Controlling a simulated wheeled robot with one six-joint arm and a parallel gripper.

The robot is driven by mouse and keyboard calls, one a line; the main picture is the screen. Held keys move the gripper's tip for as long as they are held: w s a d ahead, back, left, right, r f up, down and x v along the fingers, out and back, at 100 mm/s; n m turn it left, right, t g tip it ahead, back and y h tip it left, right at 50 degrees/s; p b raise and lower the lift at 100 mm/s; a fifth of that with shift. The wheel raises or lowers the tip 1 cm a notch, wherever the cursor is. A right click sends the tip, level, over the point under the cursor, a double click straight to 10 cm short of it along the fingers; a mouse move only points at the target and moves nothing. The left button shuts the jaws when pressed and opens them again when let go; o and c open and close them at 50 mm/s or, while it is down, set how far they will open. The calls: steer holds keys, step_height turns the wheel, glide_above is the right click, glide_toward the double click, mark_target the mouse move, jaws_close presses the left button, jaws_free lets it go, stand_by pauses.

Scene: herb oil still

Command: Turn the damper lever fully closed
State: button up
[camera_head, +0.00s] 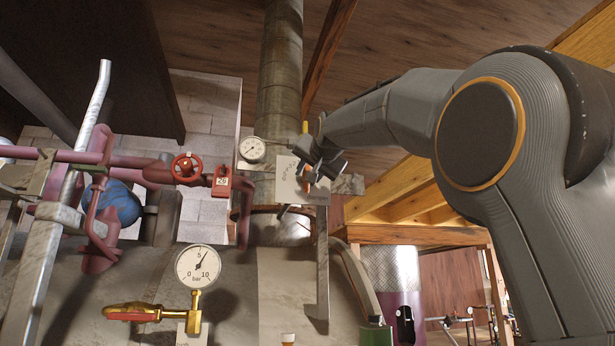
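A pale plate (287,181) with small lettering, too small to read fully, is mounted in front of the grey flue pipe (281,75). My gripper (309,181) is at the right part of this plate, reaching in from the right. A small orange piece shows at its fingers; I cannot tell whether it belongs to the damper lever or to my gripper. A small yellow tip (305,127) stands just above my gripper. The damper lever cannot be made out clearly, as my gripper covers that area. Whether the fingers are open or shut does not show.
A round gauge (253,149) and a red valve wheel (187,168) on pink pipes are left of the plate. A brass-mounted pressure gauge (198,266) stands lower, above the boiler. A grey upright bar (322,265) is below my gripper. Wooden beams (415,195) are at right.

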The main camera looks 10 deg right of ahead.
steer(key=shift+o, duration=0.2)
steer(key=shift+m, duration=0.4)
steer(key=o, duration=0.9)
steer(key=shift+s, duration=0.1)
steer(key=s+b, duration=0.3)
steer(key=s, duration=0.4)
steer(key=shift+s, duration=0.3)
